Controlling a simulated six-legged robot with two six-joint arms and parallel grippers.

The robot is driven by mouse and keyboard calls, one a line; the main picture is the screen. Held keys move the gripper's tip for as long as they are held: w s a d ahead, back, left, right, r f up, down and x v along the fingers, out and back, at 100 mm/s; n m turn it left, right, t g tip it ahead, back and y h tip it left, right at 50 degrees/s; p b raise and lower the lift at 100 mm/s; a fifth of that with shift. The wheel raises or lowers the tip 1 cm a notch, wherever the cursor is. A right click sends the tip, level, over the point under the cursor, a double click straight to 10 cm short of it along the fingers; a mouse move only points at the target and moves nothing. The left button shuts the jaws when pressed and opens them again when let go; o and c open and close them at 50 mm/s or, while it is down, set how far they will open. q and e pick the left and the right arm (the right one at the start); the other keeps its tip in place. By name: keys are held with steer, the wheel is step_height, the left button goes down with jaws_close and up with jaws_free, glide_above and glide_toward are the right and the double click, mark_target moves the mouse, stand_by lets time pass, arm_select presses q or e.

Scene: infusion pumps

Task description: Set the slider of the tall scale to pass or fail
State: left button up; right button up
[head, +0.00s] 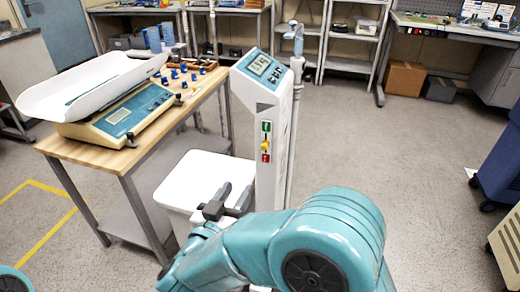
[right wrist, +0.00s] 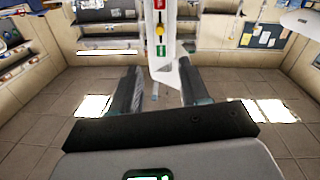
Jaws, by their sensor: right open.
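The tall scale (head: 274,135) is a white column with a teal display head, standing beside the table. On its front, a yellow slider (head: 265,146) sits midway between a green mark (head: 266,127) above and a red mark (head: 265,157) below. In the right wrist view, which is upside down, the yellow slider (right wrist: 160,30) shows between the red and green marks. My right gripper (head: 232,198) is open and empty, in front of and below the slider. Its two dark fingers (right wrist: 159,88) are apart, and no contact with the slider shows. My left gripper is out of view.
The scale's white platform (head: 190,182) lies below my right gripper. A wooden table (head: 95,152) at left bears a baby scale (head: 120,115) and several small blue pieces (head: 183,70). Shelves stand behind.

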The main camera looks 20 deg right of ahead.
mark_target(263, 149)
steer(key=b+x, duration=0.1)
steer(key=x, duration=1.5)
steer(key=shift+c, duration=0.3)
jaws_close()
